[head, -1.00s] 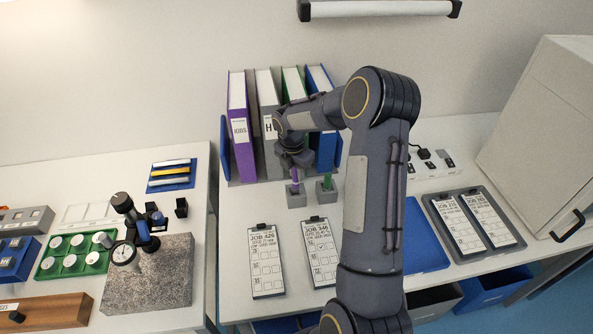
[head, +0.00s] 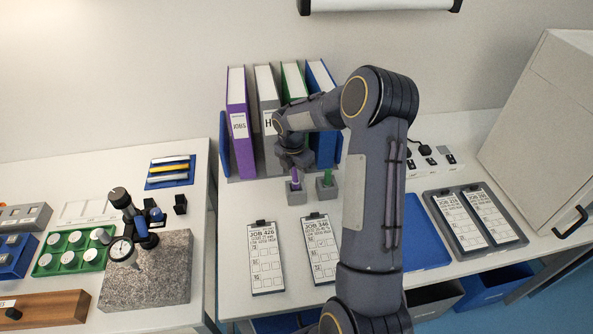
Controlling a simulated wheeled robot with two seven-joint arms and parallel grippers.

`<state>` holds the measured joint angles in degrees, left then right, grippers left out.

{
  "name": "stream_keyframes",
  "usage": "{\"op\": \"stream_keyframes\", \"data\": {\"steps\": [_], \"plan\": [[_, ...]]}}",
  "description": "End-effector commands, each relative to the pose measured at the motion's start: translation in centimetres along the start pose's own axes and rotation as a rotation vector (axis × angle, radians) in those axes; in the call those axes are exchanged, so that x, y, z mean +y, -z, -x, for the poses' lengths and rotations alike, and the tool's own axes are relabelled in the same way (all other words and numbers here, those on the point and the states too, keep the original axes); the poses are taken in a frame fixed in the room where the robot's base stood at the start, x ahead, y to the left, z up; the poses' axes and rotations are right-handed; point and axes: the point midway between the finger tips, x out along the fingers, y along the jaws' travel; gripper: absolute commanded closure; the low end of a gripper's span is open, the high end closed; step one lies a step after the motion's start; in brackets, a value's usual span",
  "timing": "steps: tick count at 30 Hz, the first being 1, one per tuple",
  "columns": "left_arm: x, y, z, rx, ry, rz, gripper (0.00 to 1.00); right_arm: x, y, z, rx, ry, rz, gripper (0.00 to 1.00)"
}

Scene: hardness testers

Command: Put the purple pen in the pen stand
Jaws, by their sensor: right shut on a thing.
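The purple pen (head: 296,180) stands upright at the left grey pen stand (head: 297,197), its lower end at the stand's top. My right gripper (head: 296,168) is directly above that stand, shut on the pen's upper part. The fingertips are small and partly hidden by the wrist, and how deep the pen sits cannot be told. A green pen (head: 327,178) stands in a second grey stand (head: 327,193) just to the right. My left gripper is not in view.
Binders (head: 238,125) stand close behind the pen stands. Two job clipboards (head: 265,258) lie in front of them. A blue mat (head: 425,240), a power strip (head: 437,160) and a cabinet (head: 545,130) are to the right. A dial gauge on a granite block (head: 150,285) is on the left table.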

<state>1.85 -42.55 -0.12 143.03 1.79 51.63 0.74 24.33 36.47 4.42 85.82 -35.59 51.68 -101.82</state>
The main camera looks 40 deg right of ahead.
Motion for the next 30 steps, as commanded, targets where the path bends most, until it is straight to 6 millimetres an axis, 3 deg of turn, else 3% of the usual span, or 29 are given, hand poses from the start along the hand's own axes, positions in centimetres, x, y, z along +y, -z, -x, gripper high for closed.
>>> {"op": "stream_keyframes", "data": {"steps": [30], "plan": [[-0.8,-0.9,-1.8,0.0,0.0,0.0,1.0,0.0,0.4,-3.2,0.0,0.0,0.0,1.0]]}}
